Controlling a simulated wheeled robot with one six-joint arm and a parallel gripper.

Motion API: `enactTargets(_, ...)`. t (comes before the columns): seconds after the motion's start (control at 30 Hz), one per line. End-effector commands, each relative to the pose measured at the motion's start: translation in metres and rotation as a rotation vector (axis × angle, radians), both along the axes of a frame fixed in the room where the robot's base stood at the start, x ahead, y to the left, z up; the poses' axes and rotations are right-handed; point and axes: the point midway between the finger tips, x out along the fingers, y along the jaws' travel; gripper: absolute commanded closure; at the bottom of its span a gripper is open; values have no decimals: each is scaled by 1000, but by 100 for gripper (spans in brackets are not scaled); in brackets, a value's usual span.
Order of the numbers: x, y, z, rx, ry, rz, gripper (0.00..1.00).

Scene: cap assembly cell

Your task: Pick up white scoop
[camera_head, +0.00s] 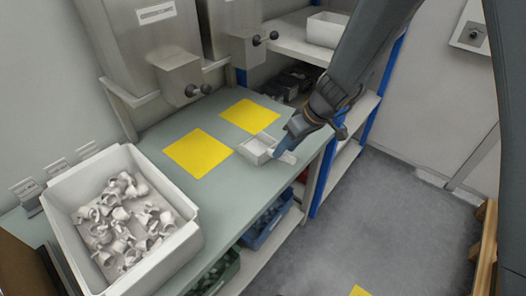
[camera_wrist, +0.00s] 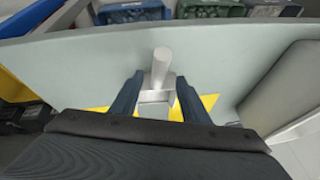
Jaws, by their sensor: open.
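The white scoop (camera_head: 257,148) lies on the grey-green worktable (camera_head: 230,205), near its front right edge and beside a yellow square. Its box-like bowl points toward the dispensers and its handle toward the table edge. In the wrist view the scoop (camera_wrist: 161,66) shows its round handle and part of its bowl between the two dark fingers. My gripper (camera_wrist: 158,95) is open around the scoop, with a gap on both sides. In the head view my gripper (camera_head: 282,150) is at the handle end, and part of the handle is hidden by it.
Two yellow squares (camera_head: 198,153) (camera_head: 249,116) mark the table. A white bin (camera_head: 188,238) of white caps stands at the left. Grey dispensers with black knobs (camera_head: 192,90) hang behind. A blue-framed shelf (camera_head: 325,165) stands at the right. Blue and green bins sit below the table.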

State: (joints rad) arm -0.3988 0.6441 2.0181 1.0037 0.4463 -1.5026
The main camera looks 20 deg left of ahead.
Motion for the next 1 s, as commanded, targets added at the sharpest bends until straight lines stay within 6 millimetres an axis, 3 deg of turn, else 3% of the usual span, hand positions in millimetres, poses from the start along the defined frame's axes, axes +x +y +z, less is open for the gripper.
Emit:
enactTargets(0.6, 8, 28, -47, -2, 2, -3, 58)
enactTargets(0.93, 9, 30, -51, -2, -1, -1, 58)
enactTargets(1.0, 9, 30, -51, -2, -1, -1, 68)
